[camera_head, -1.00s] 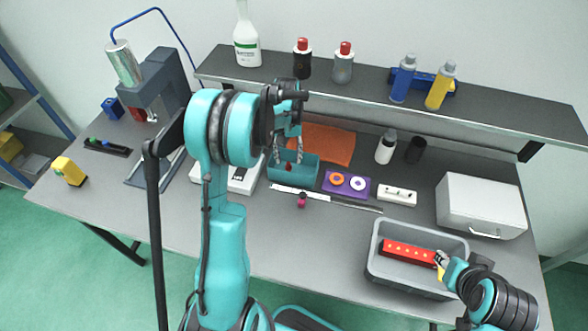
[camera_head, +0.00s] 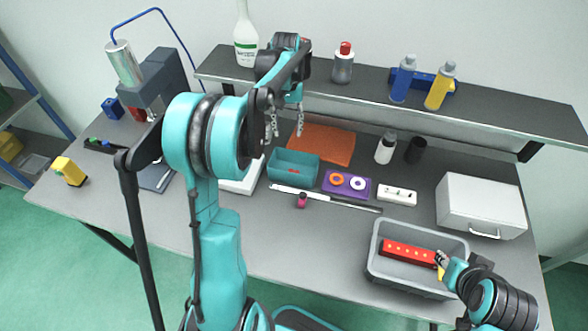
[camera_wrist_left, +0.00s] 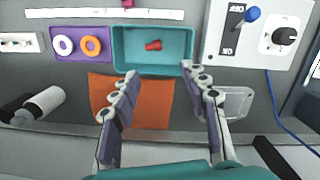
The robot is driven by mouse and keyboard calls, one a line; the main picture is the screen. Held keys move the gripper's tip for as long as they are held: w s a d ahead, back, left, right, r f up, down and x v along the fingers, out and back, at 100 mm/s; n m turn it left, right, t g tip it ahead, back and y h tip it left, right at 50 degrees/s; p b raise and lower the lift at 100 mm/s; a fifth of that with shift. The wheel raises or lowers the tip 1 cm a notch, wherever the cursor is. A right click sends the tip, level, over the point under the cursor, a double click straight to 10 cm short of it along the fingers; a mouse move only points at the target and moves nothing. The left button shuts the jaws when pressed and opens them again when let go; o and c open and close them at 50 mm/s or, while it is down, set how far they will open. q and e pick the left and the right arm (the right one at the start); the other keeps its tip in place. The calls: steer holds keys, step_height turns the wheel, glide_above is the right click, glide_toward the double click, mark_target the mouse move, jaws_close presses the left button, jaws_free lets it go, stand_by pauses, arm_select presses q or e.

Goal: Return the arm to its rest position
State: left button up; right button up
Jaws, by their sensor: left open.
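My left arm, teal and black, rises through the middle of the head view. Its gripper (camera_head: 286,126) is raised above the back of the bench, beyond the teal tray (camera_head: 312,168). In the left wrist view the two fingers (camera_wrist_left: 163,84) are wide apart with nothing between them. A small red piece (camera_wrist_left: 153,45) lies in the teal tray there, apart from the fingers. My right gripper (camera_head: 441,263) is at the right edge of the grey bin (camera_head: 405,285), beside a red block (camera_head: 408,252). Its fingers are too small to judge.
A shelf (camera_head: 490,107) with bottles runs along the back, close to the left gripper. An orange cloth (camera_head: 322,142), a purple holder with rings (camera_head: 346,185) and a white case (camera_head: 480,205) are on the bench. The front middle of the bench is clear.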

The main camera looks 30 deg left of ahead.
stand_by(0.4)
arm_select(q)
steer(key=s+d+r+m+t+y+b, duration=0.1)
steer(key=s+d+m+t+b, duration=0.3)
steer(key=s+d, duration=0.6)
steer(key=s+d+f+t+b, duration=0.2)
steer(key=s+d+f, duration=0.1)
steer(key=s, duration=0.2)
steer(key=s+d+f+m+t+b, duration=0.1)
steer(key=s+d+f+t+b, duration=0.1)
steer(key=s+d+f, duration=0.1)
steer(key=shift+s+f+m, duration=0.3)
steer(key=shift+s+f, duration=0.15)
steer(key=shift+s, duration=0.65)
